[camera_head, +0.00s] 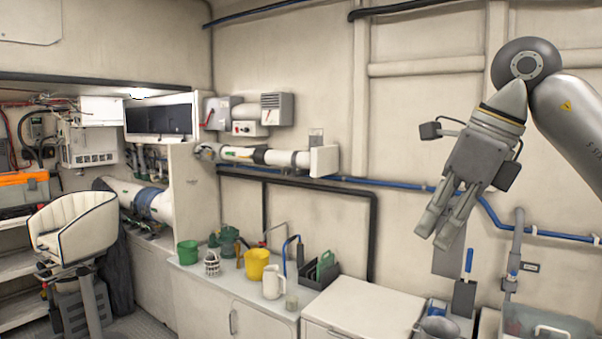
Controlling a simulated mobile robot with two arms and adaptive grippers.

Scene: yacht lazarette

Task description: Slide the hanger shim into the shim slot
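My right gripper (436,238) is raised at the right in front of the back wall, pointing down and to the left. Its two fingers lie close together. I cannot tell whether they are shut or what is between them. A flat grey plate (447,263) shows just below the fingertips; I cannot tell whether it is held or on the wall behind. A white pipe assembly (240,153) with grey brackets runs along the wall, well left of the gripper. I cannot make out the hanger shim or the shim slot for certain. My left gripper is not in view.
The counter (200,283) below holds a green cup (188,253), a yellow bucket (256,264), a white jug (272,282) and a dark caddy (318,276). A white box top (345,298) beside it is clear. A blue pipe (400,187) crosses the wall behind my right arm.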

